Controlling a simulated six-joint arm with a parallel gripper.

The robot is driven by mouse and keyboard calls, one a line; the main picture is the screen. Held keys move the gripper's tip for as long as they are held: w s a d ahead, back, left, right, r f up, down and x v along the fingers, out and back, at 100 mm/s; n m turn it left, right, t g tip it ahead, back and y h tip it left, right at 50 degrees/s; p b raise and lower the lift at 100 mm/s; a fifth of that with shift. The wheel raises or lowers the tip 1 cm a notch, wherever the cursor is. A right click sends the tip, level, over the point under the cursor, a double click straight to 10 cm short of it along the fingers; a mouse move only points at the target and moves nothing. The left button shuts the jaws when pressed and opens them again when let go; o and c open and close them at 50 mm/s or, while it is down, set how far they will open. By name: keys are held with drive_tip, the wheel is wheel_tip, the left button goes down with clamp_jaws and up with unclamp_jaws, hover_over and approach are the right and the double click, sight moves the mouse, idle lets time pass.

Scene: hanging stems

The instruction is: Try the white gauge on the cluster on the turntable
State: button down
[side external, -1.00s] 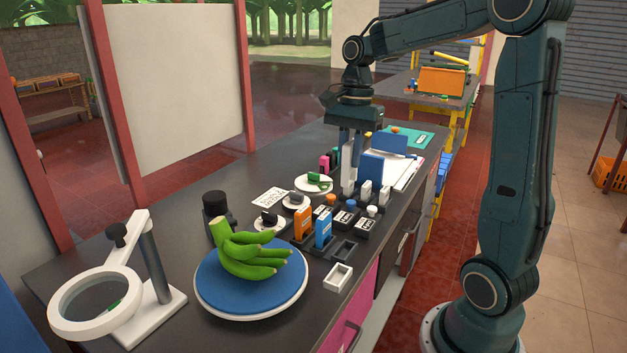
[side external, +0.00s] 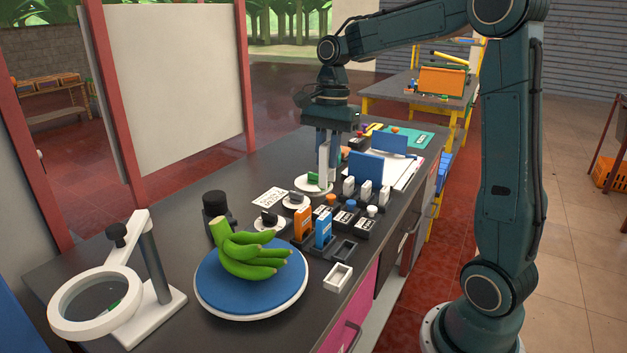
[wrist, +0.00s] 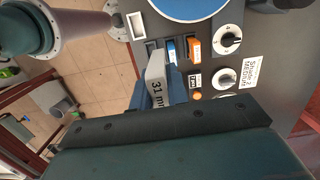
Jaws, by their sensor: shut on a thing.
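A cluster of green bananas (side external: 248,252) rests on the blue-topped round turntable (side external: 215,295). The turntable's edge also shows at the top of the wrist view (wrist: 185,14). My gripper (side external: 325,150) is shut on the white gauge (side external: 323,160) behind the cluster, farther along the bench. In the wrist view the gauge (wrist: 157,68) shows dark lettering that seems to read "31 mm". It hangs upright, apart from the cluster. An orange gauge (side external: 303,222) and a blue gauge (side external: 323,230) stand in holders just right of the turntable.
A magnifier stand (side external: 160,290) is at the front left. A black cylinder (side external: 214,203) stands behind the cluster. White dials (side external: 270,222) and a small label card (side external: 268,196) lie beyond. An empty white tray (side external: 338,276) sits near the bench's right edge.

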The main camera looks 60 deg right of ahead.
drive_tip(key=w+a+n, duration=0.1)
drive_tip(key=w+a, duration=0.8)
drive_tip(key=a, duration=0.4)
drive_tip(key=shift+w+a+f, duration=0.3)
drive_tip(key=shift+w+f, duration=0.1)
drive_tip(key=shift+f, duration=0.05)
drive_tip(key=shift+f, duration=0.1)
approach(253, 237)
drive_tip(key=shift+a+f, duration=0.25)
drive_tip(key=shift+f, duration=2.15)
idle(2.7)
drive_tip(key=shift+r, duration=0.15)
idle(0.6)
